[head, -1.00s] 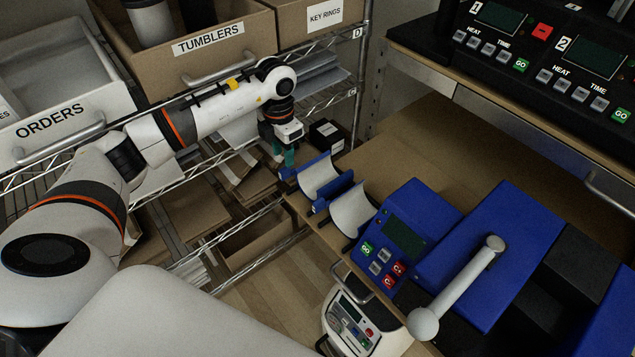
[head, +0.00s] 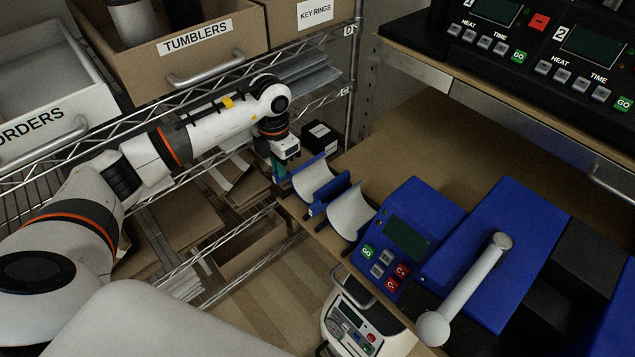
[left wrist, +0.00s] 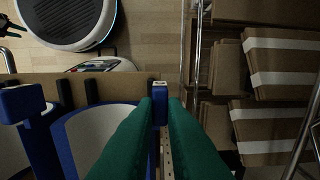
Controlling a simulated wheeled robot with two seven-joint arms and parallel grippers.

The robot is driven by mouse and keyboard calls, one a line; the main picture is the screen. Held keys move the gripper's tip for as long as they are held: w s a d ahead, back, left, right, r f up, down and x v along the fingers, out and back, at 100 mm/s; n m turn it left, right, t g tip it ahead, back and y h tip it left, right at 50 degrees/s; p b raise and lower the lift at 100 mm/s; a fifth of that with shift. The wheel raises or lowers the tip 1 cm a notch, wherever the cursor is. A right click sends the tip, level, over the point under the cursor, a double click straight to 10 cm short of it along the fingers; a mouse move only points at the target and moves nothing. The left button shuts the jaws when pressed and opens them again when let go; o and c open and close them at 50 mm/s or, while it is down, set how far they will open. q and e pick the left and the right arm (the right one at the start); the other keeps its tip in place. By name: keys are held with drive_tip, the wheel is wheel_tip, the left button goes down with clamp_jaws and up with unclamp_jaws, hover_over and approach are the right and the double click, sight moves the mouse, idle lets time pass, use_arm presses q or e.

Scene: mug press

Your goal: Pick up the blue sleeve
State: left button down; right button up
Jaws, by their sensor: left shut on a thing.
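A blue sleeve (head: 316,181) with a pale, curved inner face sits at the left edge of the wooden bench. A second, similar sleeve (head: 350,212) is beside it, nearer the blue press. My left gripper (head: 279,172) points down at the outer left end of the first sleeve. In the left wrist view, its green fingers (left wrist: 160,104) are closed on a small blue tab, with the pale inside of that sleeve (left wrist: 88,135) just to the left. The second sleeve is partly cut off at that view's left edge. My right gripper is not in view.
A blue press (head: 490,250) with a white lever stands right of the sleeves. A small black box (head: 320,137) is behind my gripper. A wire shelf with cardboard boxes is on the left. A white device (head: 360,315) is below the bench edge. Bare bench (head: 400,140) lies behind.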

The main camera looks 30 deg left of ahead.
use_arm(q)
drive_tip(key=shift+a+f, duration=0.1)
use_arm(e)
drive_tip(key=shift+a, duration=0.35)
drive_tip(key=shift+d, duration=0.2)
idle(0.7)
